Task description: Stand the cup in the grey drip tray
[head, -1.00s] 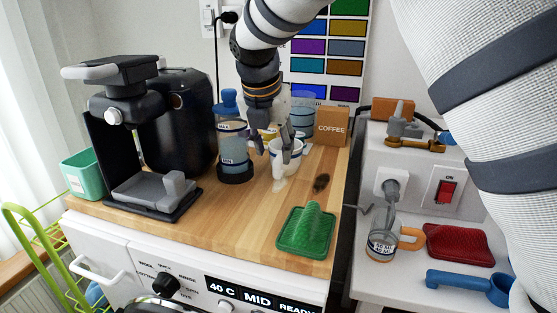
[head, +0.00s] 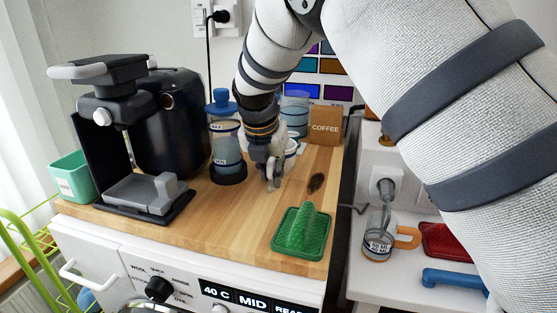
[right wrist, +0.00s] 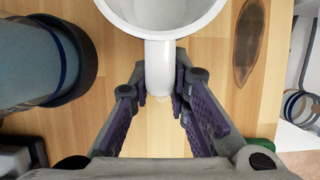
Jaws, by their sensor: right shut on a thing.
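The white cup (head: 291,147) stands on the wooden worktop and is mostly hidden behind my right gripper in the head view. In the right wrist view I look down on the cup's rim and open mouth (right wrist: 163,12), with its handle (right wrist: 159,68) pointing toward me. My right gripper (head: 272,182) is shut on the cup's handle; in the right wrist view its fingertips (right wrist: 160,92) are on both sides of the handle. The grey drip tray (head: 143,192) lies at the foot of the black coffee machine, with a grey block at its right end. My left gripper is not in view.
A blue-lidded bottle (head: 226,145) stands between coffee machine (head: 170,125) and cup. A green ridged thing on a tray (head: 300,235) lies near the front edge. A dark oval mark (head: 316,183) and a coffee box (head: 325,126) are to the right. The worktop front middle is clear.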

